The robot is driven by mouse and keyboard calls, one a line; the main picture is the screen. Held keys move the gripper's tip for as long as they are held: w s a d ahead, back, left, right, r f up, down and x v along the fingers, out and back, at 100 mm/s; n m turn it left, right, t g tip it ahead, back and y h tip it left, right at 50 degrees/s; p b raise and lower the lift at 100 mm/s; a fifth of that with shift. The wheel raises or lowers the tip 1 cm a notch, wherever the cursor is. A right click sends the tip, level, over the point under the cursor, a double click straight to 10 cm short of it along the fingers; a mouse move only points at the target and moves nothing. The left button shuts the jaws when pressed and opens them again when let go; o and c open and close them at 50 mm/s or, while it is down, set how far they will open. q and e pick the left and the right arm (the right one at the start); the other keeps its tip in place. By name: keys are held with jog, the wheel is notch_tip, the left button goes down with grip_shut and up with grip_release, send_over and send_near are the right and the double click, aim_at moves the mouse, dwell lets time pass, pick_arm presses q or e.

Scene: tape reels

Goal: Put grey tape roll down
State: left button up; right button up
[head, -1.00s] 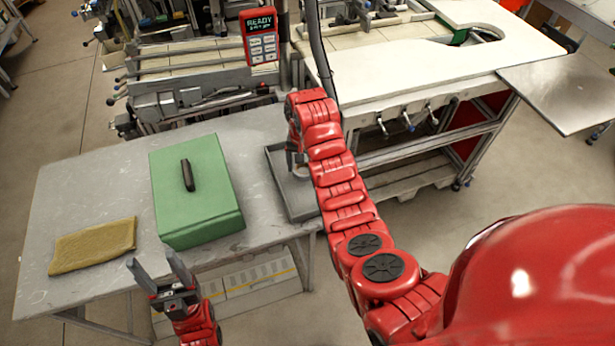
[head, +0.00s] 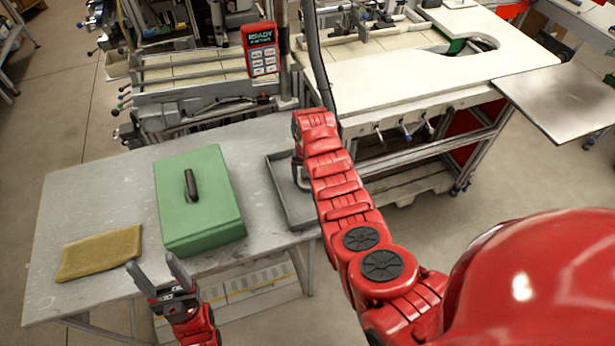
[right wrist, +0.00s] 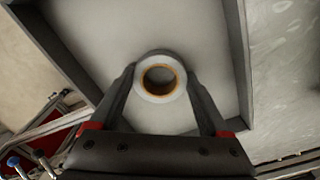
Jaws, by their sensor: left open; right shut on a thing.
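The grey tape roll (right wrist: 160,78), a pale ring with an orange-brown core, is between the fingertips of my right gripper (right wrist: 160,82) in the right wrist view. That gripper is shut on the roll, which is over the floor of the grey tray (right wrist: 212,30). I cannot tell whether the roll touches the tray floor. In the head view the tray (head: 306,214) sits at the table's right end, and my right arm hides most of the gripper and roll. My left gripper (head: 155,272) is open and empty in front of the table's near edge.
A green case (head: 205,215) with a black handle stands left of the tray on the grey table (head: 110,185). A folded tan cloth (head: 98,252) lies at the near left. A red control box (head: 260,50) hangs behind. Bare table lies around the case.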

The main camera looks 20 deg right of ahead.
jog(key=shift+f, duration=0.1)
jog(key=o, duration=1.2)
